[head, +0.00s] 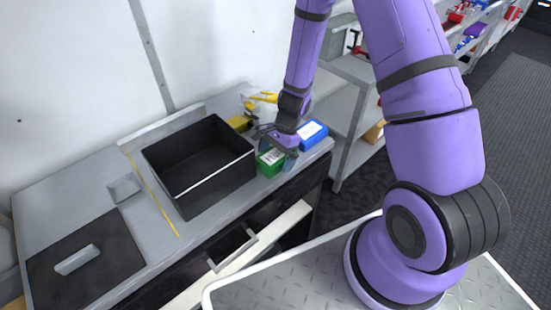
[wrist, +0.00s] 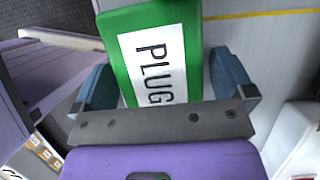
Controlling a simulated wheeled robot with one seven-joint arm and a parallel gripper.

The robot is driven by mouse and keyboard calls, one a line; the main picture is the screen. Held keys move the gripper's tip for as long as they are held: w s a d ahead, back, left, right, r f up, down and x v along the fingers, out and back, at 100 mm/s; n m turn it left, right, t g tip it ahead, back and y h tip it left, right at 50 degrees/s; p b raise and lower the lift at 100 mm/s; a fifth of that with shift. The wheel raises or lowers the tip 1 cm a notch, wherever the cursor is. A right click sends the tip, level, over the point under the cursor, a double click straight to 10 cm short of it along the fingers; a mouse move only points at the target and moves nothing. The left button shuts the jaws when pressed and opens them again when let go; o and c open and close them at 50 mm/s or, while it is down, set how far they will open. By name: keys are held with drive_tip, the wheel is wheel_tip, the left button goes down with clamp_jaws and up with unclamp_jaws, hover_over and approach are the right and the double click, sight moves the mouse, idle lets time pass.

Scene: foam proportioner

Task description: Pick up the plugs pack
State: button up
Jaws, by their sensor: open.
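The plugs pack (head: 269,163) is a green box with a white label, standing on the grey counter to the right of the black bin. In the wrist view the plugs pack (wrist: 158,50) fills the middle, with "PLUG" legible on its label. My gripper (head: 278,154) is right over the pack in the head view. In the wrist view my gripper (wrist: 168,88) is open, with one blue-grey finger on each side of the pack. A gap shows beside the right finger; contact at the left finger is unclear. The near part of the pack is hidden behind the gripper's palm.
A black open bin (head: 200,165) stands left of the pack. A blue box (head: 313,135) stands close on its right, and yellow items (head: 240,123) lie behind. A black panel with a handle (head: 85,262) is at the counter's left. Shelving (head: 352,80) rises at right.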

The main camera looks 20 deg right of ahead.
drive_tip(key=shift+f, duration=0.1)
drive_tip(key=c, duration=0.9)
